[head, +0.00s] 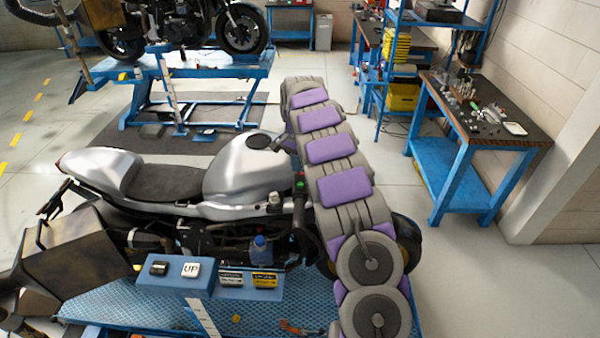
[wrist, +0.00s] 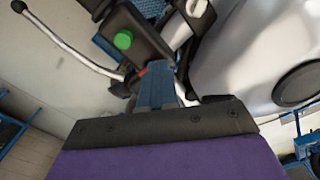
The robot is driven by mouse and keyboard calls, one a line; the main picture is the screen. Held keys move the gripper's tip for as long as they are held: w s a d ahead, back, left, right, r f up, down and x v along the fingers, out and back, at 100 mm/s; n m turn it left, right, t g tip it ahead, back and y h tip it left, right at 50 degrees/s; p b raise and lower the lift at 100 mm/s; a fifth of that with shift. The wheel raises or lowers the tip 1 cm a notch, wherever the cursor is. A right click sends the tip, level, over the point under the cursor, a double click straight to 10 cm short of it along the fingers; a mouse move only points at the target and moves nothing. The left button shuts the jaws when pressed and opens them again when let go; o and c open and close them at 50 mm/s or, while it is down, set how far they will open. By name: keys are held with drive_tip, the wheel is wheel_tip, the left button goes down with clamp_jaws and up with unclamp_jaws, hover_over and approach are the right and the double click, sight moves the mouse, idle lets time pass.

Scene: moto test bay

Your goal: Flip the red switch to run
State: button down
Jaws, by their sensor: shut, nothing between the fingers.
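The silver motorcycle (head: 235,172) stands upright on a blue lift. A dark control housing on its handlebar carries a round green button (wrist: 123,40), which also shows in the head view (head: 300,184). A small red part (wrist: 142,71), likely the red switch, shows at the housing's lower edge in the wrist view; its setting cannot be read. My gripper (wrist: 158,72) is shut and empty, its blue fingers right beside the red part. Whether they touch it, I cannot tell. In the head view my arm hides the gripper.
The handlebar lever (wrist: 65,40) and silver tank (wrist: 265,65) flank the gripper. A blue control box (head: 176,277) with an UP button stands in front of the motorcycle. A workbench (head: 485,125) with tools stands at right, with clear floor before it.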

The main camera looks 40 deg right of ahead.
drive_tip(key=shift+d+f, duration=0.15)
drive_tip(key=shift+f, duration=0.05)
drive_tip(key=shift+s+d+f, duration=0.1)
drive_tip(key=shift+d, duration=0.05)
drive_tip(key=shift+r, duration=0.45)
drive_tip(key=shift+d+r+p, duration=0.1)
drive_tip(key=shift+r+p, duration=0.4)
drive_tip(key=shift+r, duration=0.45)
drive_tip(key=shift+r+p, duration=0.8)
drive_tip(key=shift+r, duration=1.35)
drive_tip(key=shift+f, duration=0.1)
